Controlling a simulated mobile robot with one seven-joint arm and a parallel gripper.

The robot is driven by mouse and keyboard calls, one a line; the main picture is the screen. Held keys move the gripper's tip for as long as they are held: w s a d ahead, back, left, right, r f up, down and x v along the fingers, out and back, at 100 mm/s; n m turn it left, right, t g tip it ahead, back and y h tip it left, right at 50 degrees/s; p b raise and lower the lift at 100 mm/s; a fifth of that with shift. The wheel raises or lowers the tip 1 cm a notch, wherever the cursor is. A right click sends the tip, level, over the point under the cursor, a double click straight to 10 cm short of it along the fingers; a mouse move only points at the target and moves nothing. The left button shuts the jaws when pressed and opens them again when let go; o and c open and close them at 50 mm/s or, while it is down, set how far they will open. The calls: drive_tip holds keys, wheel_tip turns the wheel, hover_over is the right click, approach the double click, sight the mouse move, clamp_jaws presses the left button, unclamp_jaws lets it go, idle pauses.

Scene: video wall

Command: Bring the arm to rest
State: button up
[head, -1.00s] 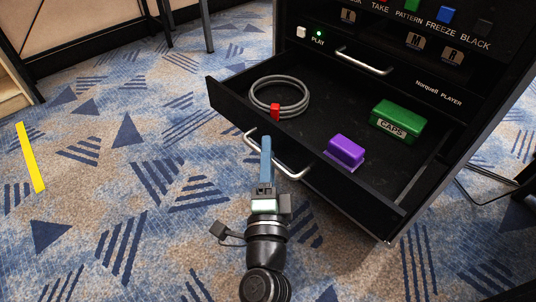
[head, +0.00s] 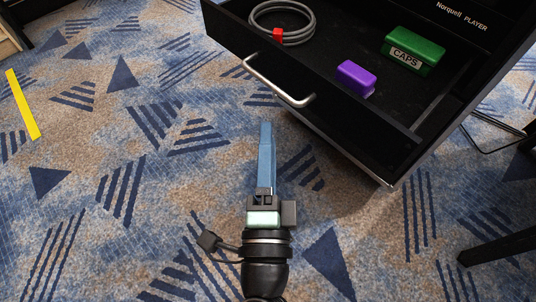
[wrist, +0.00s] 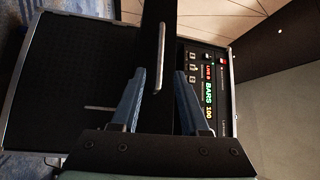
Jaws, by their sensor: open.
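My gripper (head: 266,127) is in front of the open black drawer, apart from its silver handle (head: 279,84) in the head view. Its blue fingers point toward the drawer. In the wrist view my gripper (wrist: 162,72) shows both fingers spread with nothing held between them. The silver handle (wrist: 158,58) shows beyond the fingertips there, on the dark drawer front (wrist: 151,25).
The open drawer (head: 355,130) holds a coiled grey cable (head: 312,30) with a red clip, a purple block (head: 356,77) and a green CAPS box (head: 414,52). Patterned carpet (head: 120,200) lies clear at left, with a yellow strip (head: 22,105). A lit BARS panel (wrist: 208,93) shows in the wrist view.

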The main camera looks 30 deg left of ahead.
drive_tip(key=shift+s+d, duration=0.25)
drive_tip(key=shift+s, duration=0.25)
